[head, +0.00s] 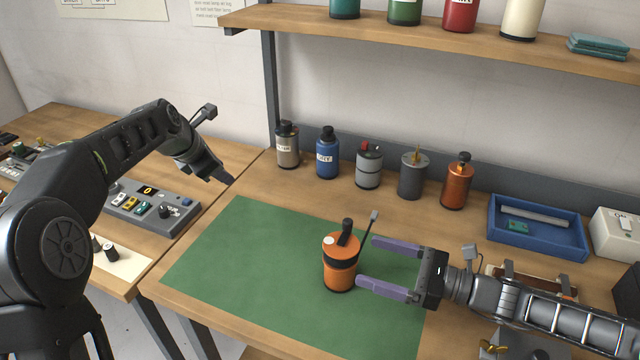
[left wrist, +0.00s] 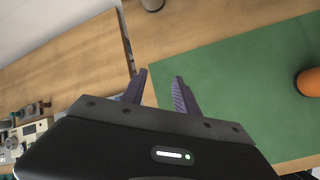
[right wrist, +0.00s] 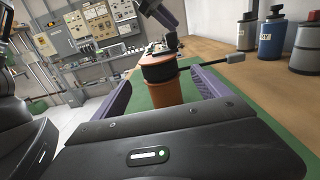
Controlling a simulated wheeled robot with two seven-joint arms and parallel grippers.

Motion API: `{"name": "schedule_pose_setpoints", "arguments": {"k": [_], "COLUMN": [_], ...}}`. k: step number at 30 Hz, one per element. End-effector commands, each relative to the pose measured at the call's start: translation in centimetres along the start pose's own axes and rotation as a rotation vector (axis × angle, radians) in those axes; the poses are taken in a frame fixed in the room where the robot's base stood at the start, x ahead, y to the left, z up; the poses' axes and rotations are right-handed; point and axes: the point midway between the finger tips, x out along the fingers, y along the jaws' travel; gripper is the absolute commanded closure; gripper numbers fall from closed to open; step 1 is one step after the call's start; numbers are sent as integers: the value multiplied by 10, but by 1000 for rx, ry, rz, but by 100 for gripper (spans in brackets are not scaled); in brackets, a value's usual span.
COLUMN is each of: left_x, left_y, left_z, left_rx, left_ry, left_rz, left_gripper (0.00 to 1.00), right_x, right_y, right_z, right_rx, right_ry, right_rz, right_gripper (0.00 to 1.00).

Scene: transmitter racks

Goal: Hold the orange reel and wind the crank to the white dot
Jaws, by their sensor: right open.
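The orange reel (head: 341,276) stands upright on the green mat (head: 240,250). It has a dark band, an orange top with a white dot (head: 328,240) at its left, and a black crank knob (head: 346,228). A thin rod with a grey end (head: 373,216) sticks out beside the top. My right gripper (head: 368,262) is open just right of the reel. In the right wrist view the reel (right wrist: 160,82) shows between its fingertips, with no clear contact. My left gripper (head: 228,180) is open and empty above the mat's far left; the left wrist view shows the reel (left wrist: 309,82) at its right edge.
Several canisters, including a blue one (head: 327,155) and a copper one (head: 457,182), stand along the back. A blue tray (head: 538,240) is at the right. A button panel (head: 150,208) is on the left table. A shelf (head: 430,38) hangs above. The mat's left half is clear.

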Motion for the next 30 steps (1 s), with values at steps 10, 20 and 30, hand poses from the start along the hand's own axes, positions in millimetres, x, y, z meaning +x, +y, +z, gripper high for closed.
{"name": "schedule_pose_setpoints", "arguments": {"k": [10, 20, 30], "left_x": [-67, -116, -118], "left_y": [-164, -241, -244], "left_z": [129, 157, 157], "left_rx": [-13, -20, -21], "left_ry": [59, 163, 170], "left_rz": [-295, -387, -391], "left_gripper": [64, 64, 64], "right_x": [0, 0, 0], "right_y": [0, 0, 0], "right_z": [0, 0, 0], "right_rx": [0, 0, 0], "right_ry": [0, 0, 0], "right_rz": [0, 0, 0], "right_gripper": [14, 14, 14]}}
